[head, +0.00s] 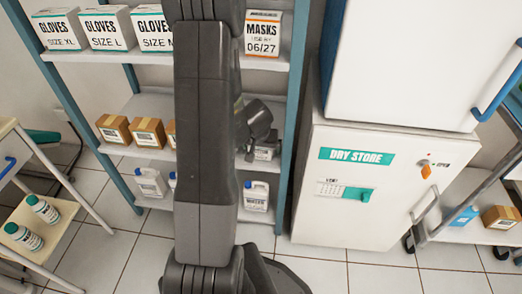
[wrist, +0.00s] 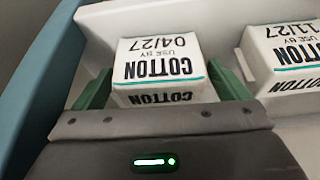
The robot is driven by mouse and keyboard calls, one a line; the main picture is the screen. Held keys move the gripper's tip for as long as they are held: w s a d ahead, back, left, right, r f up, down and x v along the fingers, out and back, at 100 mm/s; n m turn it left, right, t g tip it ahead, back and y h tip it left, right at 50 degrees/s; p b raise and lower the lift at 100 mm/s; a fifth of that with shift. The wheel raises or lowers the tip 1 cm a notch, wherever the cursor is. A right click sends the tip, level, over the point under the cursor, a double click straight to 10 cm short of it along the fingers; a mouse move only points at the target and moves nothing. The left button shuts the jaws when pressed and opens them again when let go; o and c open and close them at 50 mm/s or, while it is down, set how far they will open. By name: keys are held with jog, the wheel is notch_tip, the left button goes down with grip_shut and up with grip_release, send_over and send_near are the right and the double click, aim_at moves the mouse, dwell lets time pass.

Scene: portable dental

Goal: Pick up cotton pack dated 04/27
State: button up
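The cotton pack dated 04/27 (wrist: 160,62) is a white box with black print and a teal stripe, upside down in the wrist view. My gripper (wrist: 163,80) has its green fingers on the left and right of this pack, close to its sides. Whether they press on it or stand slightly apart cannot be told. A second cotton pack, dated 11/27 (wrist: 285,58), stands to the right, cut by the frame edge. In the head view my arm covers the middle of the shelving, and neither my fingers nor the 04/27 pack can be made out.
White walls surround the packs in the wrist view. In the head view, blue-framed shelves (head: 125,57) hold glove boxes (head: 106,28), brown cartons (head: 113,128) and white jugs (head: 256,195). A dry store cabinet (head: 345,215) stands right. A bottle trolley (head: 45,228) stands left.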

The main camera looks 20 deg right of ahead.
jog(key=c, duration=0.8)
jog(key=shift+c, duration=0.2)
jog(key=shift+r, duration=0.2)
